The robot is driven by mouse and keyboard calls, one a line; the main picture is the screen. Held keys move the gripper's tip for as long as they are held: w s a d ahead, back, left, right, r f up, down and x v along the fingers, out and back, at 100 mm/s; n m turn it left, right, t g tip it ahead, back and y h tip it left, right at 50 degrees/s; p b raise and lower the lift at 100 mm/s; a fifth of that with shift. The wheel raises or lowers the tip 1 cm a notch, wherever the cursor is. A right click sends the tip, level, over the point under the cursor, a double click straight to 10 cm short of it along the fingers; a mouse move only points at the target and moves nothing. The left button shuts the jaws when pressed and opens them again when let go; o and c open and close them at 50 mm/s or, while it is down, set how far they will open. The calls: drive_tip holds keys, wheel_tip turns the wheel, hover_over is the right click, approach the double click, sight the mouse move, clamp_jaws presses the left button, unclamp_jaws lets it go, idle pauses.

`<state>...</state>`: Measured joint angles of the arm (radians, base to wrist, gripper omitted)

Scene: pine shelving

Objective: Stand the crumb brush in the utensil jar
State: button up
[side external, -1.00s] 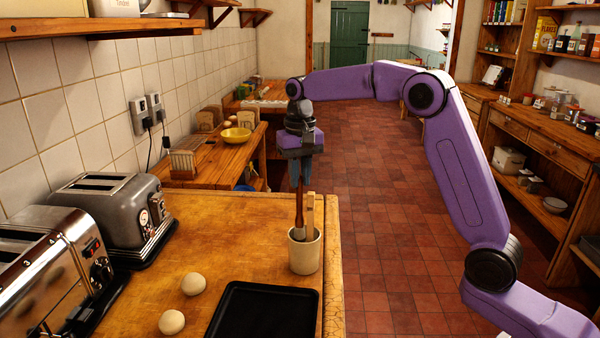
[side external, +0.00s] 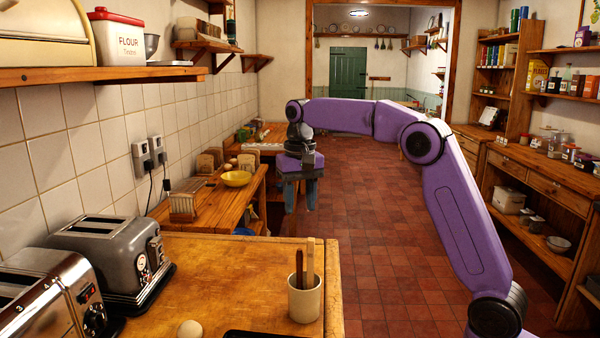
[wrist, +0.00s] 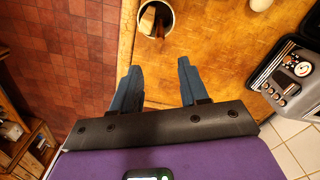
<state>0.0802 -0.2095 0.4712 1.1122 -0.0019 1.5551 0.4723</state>
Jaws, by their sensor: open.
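The cream utensil jar (side external: 305,302) stands upright near the right edge of the wooden worktop. The crumb brush's dark red-brown handle (side external: 299,266) sticks up out of it, nearly upright; its lower end is hidden inside the jar. A pale wooden utensil (side external: 310,262) stands beside it. My gripper (side external: 301,203) is open and empty, apart from the brush and above the jar in the side view. In the wrist view the open fingers (wrist: 158,66) have nothing between them, and the jar (wrist: 172,20) shows beyond the fingertips at the top edge.
Two toasters (side external: 112,255) stand at the left against the tiled wall. A pale round ball (side external: 189,329) and the edge of a black tray (side external: 258,334) show at the bottom. A yellow bowl (side external: 236,179) sits on the bench behind. The worktop left of the jar is clear.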

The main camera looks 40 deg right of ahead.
wheel_tip(320, 180, up, 8)
drive_tip(key=shift+f, duration=0.15)
idle(0.4)
drive_tip(key=shift+s, duration=0.1)
drive_tip(key=s+a+f+n, duration=0.4)
drive_tip(key=s, duration=0.4)
drive_tip(key=s+a+f+n, duration=0.3)
drive_tip(key=s+a+n, duration=0.15)
drive_tip(key=s, duration=0.35)
drive_tip(key=s+d+f+n, duration=0.3)
drive_tip(key=s+f, duration=0.3)
drive_tip(key=s, duration=0.5)
drive_tip(key=s+d+f+n, duration=0.4)
drive_tip(key=s+f, duration=0.3)
drive_tip(key=s, duration=0.5)
drive_tip(key=shift+d+n, duration=0.3)
drive_tip(key=shift+n, duration=0.25)
